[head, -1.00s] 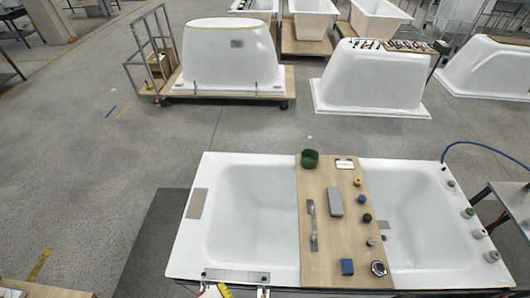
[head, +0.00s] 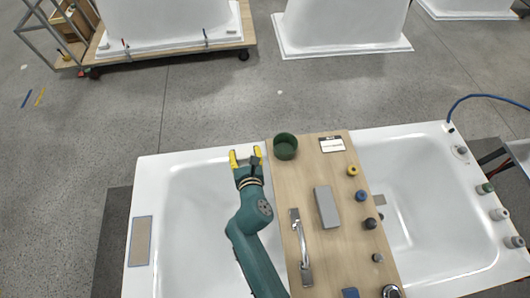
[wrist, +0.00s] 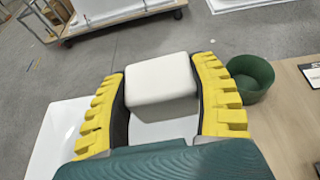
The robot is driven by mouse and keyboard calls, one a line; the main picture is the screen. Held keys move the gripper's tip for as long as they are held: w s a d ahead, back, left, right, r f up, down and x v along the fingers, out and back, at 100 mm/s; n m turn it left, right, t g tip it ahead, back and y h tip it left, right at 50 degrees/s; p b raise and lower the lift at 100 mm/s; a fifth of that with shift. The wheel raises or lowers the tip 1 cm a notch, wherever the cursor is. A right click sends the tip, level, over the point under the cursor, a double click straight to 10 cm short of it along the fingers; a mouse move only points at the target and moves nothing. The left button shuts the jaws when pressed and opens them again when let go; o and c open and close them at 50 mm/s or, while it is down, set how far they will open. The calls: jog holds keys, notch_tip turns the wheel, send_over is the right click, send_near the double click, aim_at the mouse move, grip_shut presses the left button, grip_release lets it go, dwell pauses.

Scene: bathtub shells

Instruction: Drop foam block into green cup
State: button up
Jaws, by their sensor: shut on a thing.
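My gripper (head: 245,157) is left of the green cup (head: 286,147) in the head view, over the far rim of the bathtub. In the wrist view, its yellow and black fingers (wrist: 161,75) are shut on a white foam block (wrist: 160,88) with rounded edges. I cannot make the block out clearly in the head view. The cup stands upright at the far left corner of the wooden board and also shows in the wrist view (wrist: 249,82), just right of the right finger. The block is apart from the cup. The visible inside of the cup looks empty.
The wooden board (head: 300,190) lies across the white bathtub (head: 190,200). On it are a grey block (head: 327,207), a metal handle (head: 301,248), a label card (head: 332,145) and several small knobs. A blue hose (head: 490,97) curves at the right.

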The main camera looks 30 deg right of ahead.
jog(key=w+d+f+m+g+h+b, duration=0.1)
jog(key=w+d+f+m+h+b, duration=0.15)
jog(key=d+b, duration=0.7)
jog(key=w+d+f+m+g+h+b, duration=0.25)
jog(key=d+b, duration=0.35)
jog(key=d, duration=0.7)
notch_tip(320, 180, down, 6)
jog(key=b, duration=0.7)
jog(key=shift+a+n+t+y, duration=0.3)
jog(key=shift+n+t+y, duration=0.1)
jog(key=shift+t, duration=0.05)
jog(key=o, duration=1.2)
jog(key=v, duration=1.2)
jog(key=shift+r, duration=0.1)
